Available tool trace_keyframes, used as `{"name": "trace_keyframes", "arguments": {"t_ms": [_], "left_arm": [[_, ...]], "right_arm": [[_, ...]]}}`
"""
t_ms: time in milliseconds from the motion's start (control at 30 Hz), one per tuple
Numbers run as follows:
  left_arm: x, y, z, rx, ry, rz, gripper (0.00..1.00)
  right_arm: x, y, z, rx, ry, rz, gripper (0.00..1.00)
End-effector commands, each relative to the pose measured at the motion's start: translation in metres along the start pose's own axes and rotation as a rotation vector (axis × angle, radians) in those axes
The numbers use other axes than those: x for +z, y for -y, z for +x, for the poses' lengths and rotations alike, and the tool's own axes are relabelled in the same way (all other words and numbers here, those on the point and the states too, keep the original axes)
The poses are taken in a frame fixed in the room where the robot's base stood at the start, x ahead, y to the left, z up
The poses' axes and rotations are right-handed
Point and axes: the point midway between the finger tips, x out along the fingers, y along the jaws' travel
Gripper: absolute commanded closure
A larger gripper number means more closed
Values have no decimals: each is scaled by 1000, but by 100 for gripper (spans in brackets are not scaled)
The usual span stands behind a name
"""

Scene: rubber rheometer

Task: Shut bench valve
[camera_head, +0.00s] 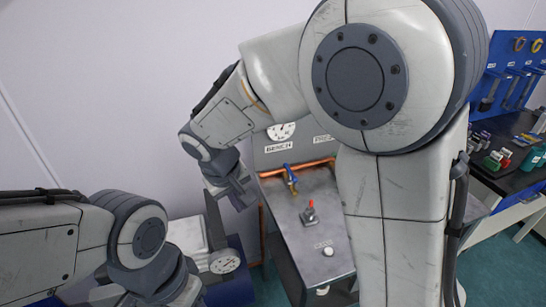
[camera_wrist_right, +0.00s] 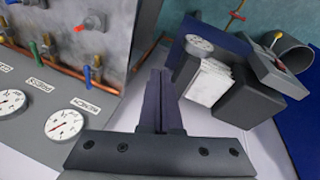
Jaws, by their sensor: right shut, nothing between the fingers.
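The bench valve has a blue handle (camera_head: 291,179) on a copper pipe, below the gauge labelled BENCH (camera_head: 281,131). The handle appears to lie across the pipe. It also shows in the right wrist view (camera_wrist_right: 87,77), at the left, near the bench gauge (camera_wrist_right: 63,123). My right gripper (camera_head: 238,193) is left of the valve, apart from it. In the right wrist view its fingers (camera_wrist_right: 158,85) are shut together and empty. My left arm is at the lower left in the head view, and its gripper does not show.
A red-tipped fitting (camera_head: 309,211) stands on the metal panel below the valve. A green handle (camera_wrist_right: 34,48) is farther along the pipework. A grey unit with a dial (camera_head: 225,262) is at the lower middle. The dark workbench (camera_head: 508,180) is at the right.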

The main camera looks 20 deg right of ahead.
Motion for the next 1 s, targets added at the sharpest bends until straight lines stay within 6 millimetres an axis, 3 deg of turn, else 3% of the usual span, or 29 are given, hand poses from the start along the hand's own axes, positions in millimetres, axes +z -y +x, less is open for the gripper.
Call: {"name": "trace_keyframes", "arguments": {"t_ms": [33, 100, 200, 333, 500, 867, 1000], "left_arm": [[0, 0, -7, 0, 0, 0, 50], [-1, -1, -11, 0, 0, 0, 50], [-1, -1, -16, 0, 0, 0, 50], [-1, -1, -19, 0, 0, 0, 50], [-1, -2, -20, 0, 0, 0, 50], [-1, -2, -21, 0, 0, 0, 50], [-1, -2, -25, 0, 0, 0, 50]], "right_arm": [[-33, -20, 14, 57, -11, 58, 100], [-70, -45, 34, 127, -43, 132, 100], [-112, -78, 61, 208, -89, 217, 100], [-144, -110, 87, 277, -137, 290, 100], [-160, -127, 103, 313, -166, 328, 100], [-161, -128, 104, 315, -168, 331, 100], [-162, -132, 114, 316, -167, 330, 100]]}}
